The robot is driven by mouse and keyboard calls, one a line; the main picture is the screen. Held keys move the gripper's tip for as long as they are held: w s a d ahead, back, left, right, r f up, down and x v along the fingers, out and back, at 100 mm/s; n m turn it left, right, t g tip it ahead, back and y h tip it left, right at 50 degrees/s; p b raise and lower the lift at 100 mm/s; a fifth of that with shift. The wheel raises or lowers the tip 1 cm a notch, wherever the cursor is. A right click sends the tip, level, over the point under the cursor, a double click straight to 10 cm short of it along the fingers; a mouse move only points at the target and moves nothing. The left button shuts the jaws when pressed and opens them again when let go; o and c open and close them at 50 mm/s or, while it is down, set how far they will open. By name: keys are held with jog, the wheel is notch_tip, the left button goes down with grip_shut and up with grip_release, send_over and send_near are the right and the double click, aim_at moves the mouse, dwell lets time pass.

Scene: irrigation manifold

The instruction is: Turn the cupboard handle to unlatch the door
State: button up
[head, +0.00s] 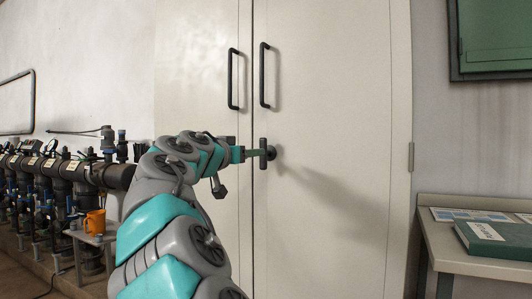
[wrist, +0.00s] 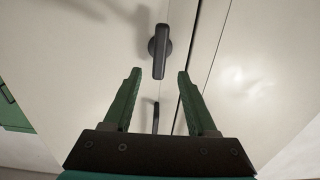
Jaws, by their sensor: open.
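The cupboard (head: 330,222) is pale, with two tall doors closed along a vertical seam. The dark turning handle (head: 263,154) sits on the right door beside the seam, its lever upright on a round base. My gripper (head: 250,153) reaches it from the left in the head view and partly overlaps it. In the wrist view my open gripper (wrist: 158,74) has its two green fingers spread, with the near end of the handle (wrist: 161,50) showing between the fingertips. There is a gap on each side; I see no clear contact.
Two black pull handles, left (head: 231,79) and right (head: 264,75), are above the turning handle. A table (head: 460,258) with a green box (head: 490,238) stands at right.

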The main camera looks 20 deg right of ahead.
jog(key=x, duration=0.7)
grip_shut()
dwell(0.4)
